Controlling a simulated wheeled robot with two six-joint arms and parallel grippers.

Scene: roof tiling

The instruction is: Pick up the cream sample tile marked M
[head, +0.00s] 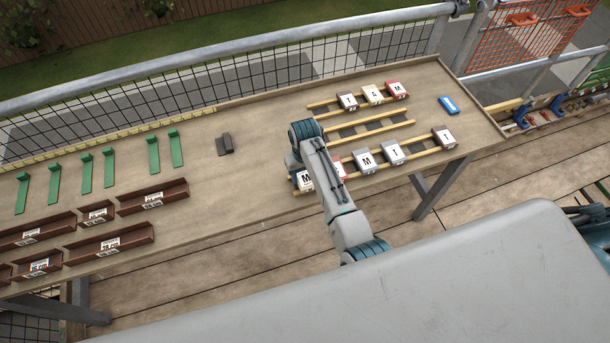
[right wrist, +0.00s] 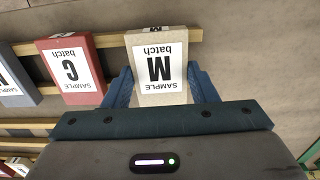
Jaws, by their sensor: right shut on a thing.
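The cream sample tile marked M (right wrist: 160,95) lies between the two blue fingers of my right gripper (right wrist: 159,85) in the right wrist view. The fingers are shut on its sides. In the head view the tile (head: 304,182) is at the left end of the front wooden rails, partly covered by my right gripper (head: 300,174). The tile overlaps a rail; I cannot tell whether it touches it or is just above. My left gripper is not in view.
Grey tiles, one marked M (head: 365,160), continue along the rails. More tiles (head: 372,94) sit on the back rails. Brown trays (head: 152,198) and green brackets (head: 153,155) occupy the left of the table.

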